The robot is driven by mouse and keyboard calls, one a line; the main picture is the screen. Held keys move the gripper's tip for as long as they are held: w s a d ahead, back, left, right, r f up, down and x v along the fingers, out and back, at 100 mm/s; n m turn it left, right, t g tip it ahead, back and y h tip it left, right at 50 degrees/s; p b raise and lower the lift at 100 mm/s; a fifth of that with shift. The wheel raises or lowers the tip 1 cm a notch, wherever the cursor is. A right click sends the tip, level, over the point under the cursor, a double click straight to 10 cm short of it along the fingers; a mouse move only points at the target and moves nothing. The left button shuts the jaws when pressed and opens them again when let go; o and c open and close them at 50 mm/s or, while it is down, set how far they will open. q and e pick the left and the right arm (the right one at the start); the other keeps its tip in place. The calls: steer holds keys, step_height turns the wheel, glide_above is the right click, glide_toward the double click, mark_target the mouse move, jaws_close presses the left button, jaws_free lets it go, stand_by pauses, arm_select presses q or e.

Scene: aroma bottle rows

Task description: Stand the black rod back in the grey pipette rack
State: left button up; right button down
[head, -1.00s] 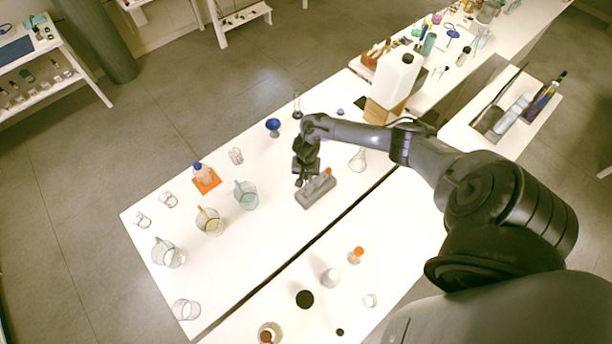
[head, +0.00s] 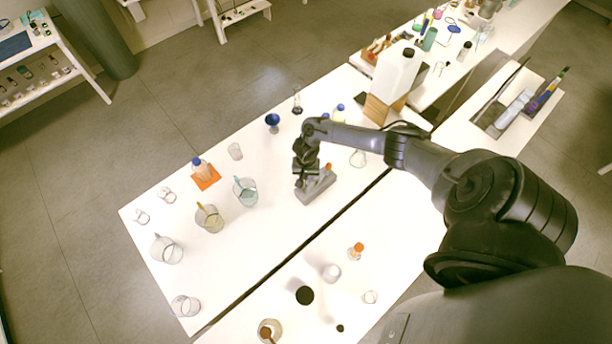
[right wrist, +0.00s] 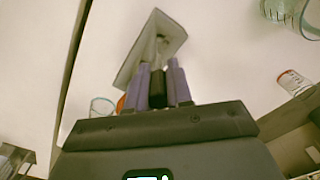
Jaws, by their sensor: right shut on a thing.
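The grey pipette rack (head: 316,192) stands on the white table, with an orange-topped item (head: 328,168) at its far end. My right gripper (head: 301,184) is at the rack's left side in the head view, partly covering it. In the right wrist view, the gripper fingers (right wrist: 160,88) are shut on the black rod (right wrist: 157,90), whose end shows between them. The rack (right wrist: 150,52) lies just beyond the fingertips there. I cannot tell whether the rod touches the rack. My left gripper is not in view.
Beakers (head: 245,192) stand left of the rack, and a blue-capped bottle sits on an orange mat (head: 206,178). Bare tabletop lies in front of the rack.

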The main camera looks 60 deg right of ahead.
stand_by(0.3)
steer(key=shift+f, duration=0.35)
stand_by(0.5)
steer(key=shift+f, duration=0.2)
stand_by(0.3)
steer(key=shift+f, duration=0.15)
steer(key=shift+f+b, duration=0.85)
steer(key=shift+f, duration=0.35)
